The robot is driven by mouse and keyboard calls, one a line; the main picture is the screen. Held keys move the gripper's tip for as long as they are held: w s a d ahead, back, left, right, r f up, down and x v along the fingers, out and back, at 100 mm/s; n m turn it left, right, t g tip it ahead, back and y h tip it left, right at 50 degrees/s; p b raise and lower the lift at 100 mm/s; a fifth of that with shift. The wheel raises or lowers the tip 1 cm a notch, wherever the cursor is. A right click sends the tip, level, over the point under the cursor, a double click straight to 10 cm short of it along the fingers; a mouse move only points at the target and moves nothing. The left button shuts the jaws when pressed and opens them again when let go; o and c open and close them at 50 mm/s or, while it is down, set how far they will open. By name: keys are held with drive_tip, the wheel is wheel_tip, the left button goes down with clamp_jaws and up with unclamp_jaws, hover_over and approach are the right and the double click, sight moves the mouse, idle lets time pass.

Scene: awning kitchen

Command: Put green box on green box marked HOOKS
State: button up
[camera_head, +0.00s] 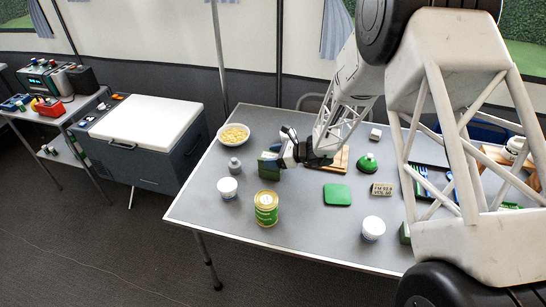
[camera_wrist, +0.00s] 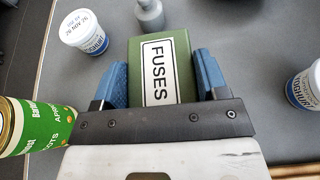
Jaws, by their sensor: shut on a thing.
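My gripper (camera_head: 272,158) is shut on a green box (camera_head: 268,169) at the left part of the grey table. In the wrist view the box (camera_wrist: 174,62) sits between the blue fingers of my gripper (camera_wrist: 160,82), with a white label reading FUSES. I cannot tell whether the box touches the table. Another green box (camera_head: 405,233) shows in the head view near the table's front right, mostly hidden behind my arm. Its label cannot be read, and no HOOKS marking is visible in either view.
Near my gripper are a grey bottle (camera_head: 234,165), a yoghurt cup (camera_head: 228,188), a green can (camera_head: 266,210) and a yellow-filled bowl (camera_head: 233,135). The table's front middle is clear.

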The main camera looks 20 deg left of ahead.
drive_tip(key=shift+f, duration=0.1)
drive_tip(key=o, duration=1)
drive_tip(key=shift+c, duration=0.2)
drive_tip(key=shift+d+r, duration=0.1)
drive_tip(key=shift+r, duration=0.1)
drive_tip(key=v, duration=1.1)
drive_tip(key=shift+d+r, duration=0.2)
drive_tip(key=shift+d, duration=0.15)
